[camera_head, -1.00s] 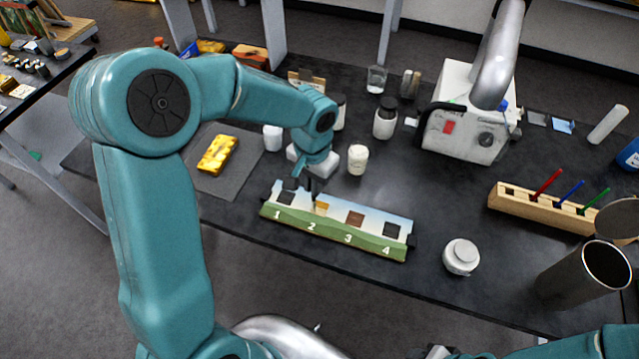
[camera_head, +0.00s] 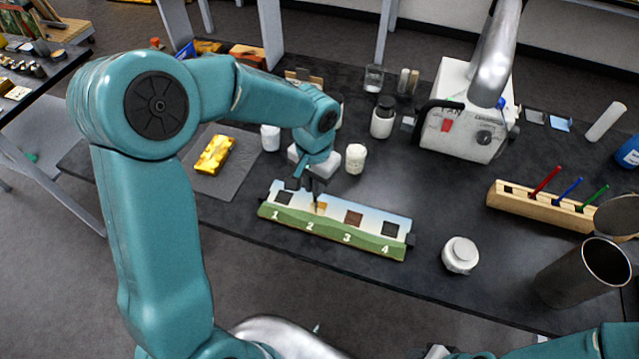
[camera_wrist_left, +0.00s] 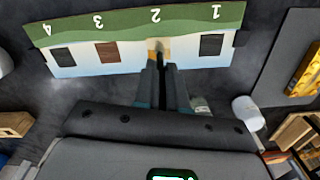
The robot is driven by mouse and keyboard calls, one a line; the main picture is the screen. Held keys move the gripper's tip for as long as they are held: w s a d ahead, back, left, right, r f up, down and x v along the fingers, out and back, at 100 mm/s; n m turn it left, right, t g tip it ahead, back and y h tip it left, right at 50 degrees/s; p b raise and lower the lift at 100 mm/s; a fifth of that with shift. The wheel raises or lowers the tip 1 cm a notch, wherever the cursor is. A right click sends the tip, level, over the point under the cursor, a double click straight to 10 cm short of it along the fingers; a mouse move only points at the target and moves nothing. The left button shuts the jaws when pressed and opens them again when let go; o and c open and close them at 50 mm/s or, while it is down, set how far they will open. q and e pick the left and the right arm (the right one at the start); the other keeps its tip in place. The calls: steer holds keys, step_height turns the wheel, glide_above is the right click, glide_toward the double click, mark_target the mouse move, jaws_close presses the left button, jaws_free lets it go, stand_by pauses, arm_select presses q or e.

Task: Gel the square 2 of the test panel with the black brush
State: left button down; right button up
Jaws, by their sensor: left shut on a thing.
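The test panel (camera_head: 340,243) lies on the black table, with numbers 1 to 4 on a green band and a square above each. Square 2 (camera_head: 321,210) is tan-yellow; the others are dark or brown. My left gripper (camera_head: 311,186) is above the panel, shut on the thin black brush (camera_head: 316,200), which points down at square 2. In the wrist view the brush (camera_wrist_left: 160,62) covers part of square 2 (camera_wrist_left: 152,46); I cannot tell whether its tip touches. My right gripper is not seen; part of my right arm shows at lower right.
A wooden rack (camera_head: 530,207) holds red, blue and green brushes at the right. A white lidded jar (camera_head: 460,255) and a steel beaker (camera_head: 585,272) stand right of the panel. Small bottles (camera_head: 355,158) stand behind it. A yellow block (camera_head: 214,154) lies on a grey mat.

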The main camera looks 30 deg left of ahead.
arm_select(q)
steer(key=shift+s+a, duration=0.15)
steer(key=shift+a, duration=0.35)
stand_by(0.9)
steer(key=shift+r, duration=0.1)
step_height(320, 180, up, 4)
steer(key=shift+p, duration=1.25)
